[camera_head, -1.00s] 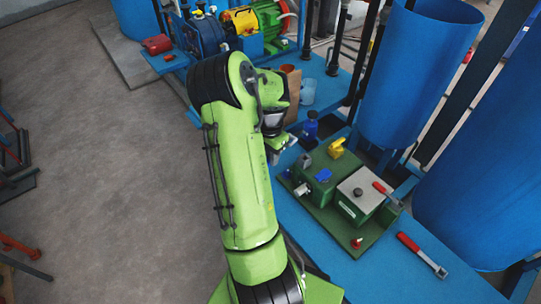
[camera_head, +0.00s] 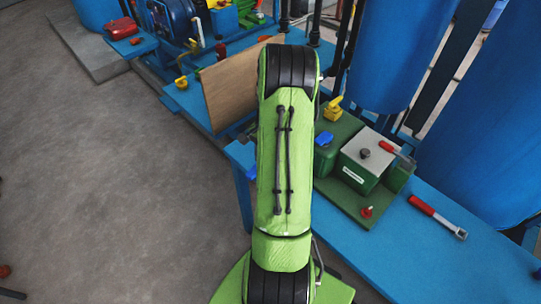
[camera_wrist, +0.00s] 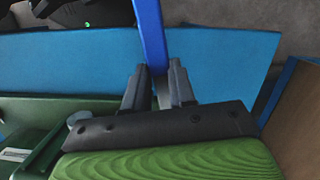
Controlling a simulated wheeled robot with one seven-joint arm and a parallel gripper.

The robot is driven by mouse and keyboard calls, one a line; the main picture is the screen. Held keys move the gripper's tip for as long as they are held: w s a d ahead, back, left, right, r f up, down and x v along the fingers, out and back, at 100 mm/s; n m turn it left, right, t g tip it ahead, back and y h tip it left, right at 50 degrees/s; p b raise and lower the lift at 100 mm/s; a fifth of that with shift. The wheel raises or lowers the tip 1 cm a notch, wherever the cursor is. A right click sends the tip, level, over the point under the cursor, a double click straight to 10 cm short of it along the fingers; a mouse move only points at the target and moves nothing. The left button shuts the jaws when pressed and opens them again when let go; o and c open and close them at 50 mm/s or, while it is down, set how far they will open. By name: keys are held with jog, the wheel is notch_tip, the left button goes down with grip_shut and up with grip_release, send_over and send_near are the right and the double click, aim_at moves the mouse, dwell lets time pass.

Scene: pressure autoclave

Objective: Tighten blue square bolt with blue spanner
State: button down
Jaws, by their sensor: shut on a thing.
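In the wrist view my gripper (camera_wrist: 159,78) is shut on a long blue bar, the blue spanner (camera_wrist: 151,35), which extends away past the top edge of the picture. Its far end is out of view. A small blue piece (camera_head: 324,139) sits on the green fixture (camera_head: 342,197), just right of my arm. It may be the blue square bolt, but it is too small to be sure. The gripper's distance from it cannot be told.
The fixture also carries a yellow piece (camera_head: 333,110), a red piece (camera_head: 367,211) and a grey-topped block (camera_head: 370,150). A red-handled tool (camera_head: 437,216) lies on the blue bench (camera_head: 440,260). A brown board (camera_head: 230,90) stands behind my arm. Large blue tanks (camera_head: 490,130) rise at right.

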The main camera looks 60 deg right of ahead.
jog(key=shift+f+b, duration=0.3)
jog(key=shift+f, duration=0.15)
jog(key=shift+w+d+m, duration=0.1)
jog(key=shift+w+m, duration=0.5)
jog(key=shift+m, duration=0.2)
jog(key=shift+w+r, duration=0.15)
jog(key=shift+w, duration=0.05)
jog(key=shift+w+d+m+t+p, duration=0.15)
jog(key=shift+w+m+t+p, duration=0.2)
jog(key=shift+m, duration=0.35)
jog(key=shift+r+p, duration=2.15)
jog(key=shift+r, duration=0.35)
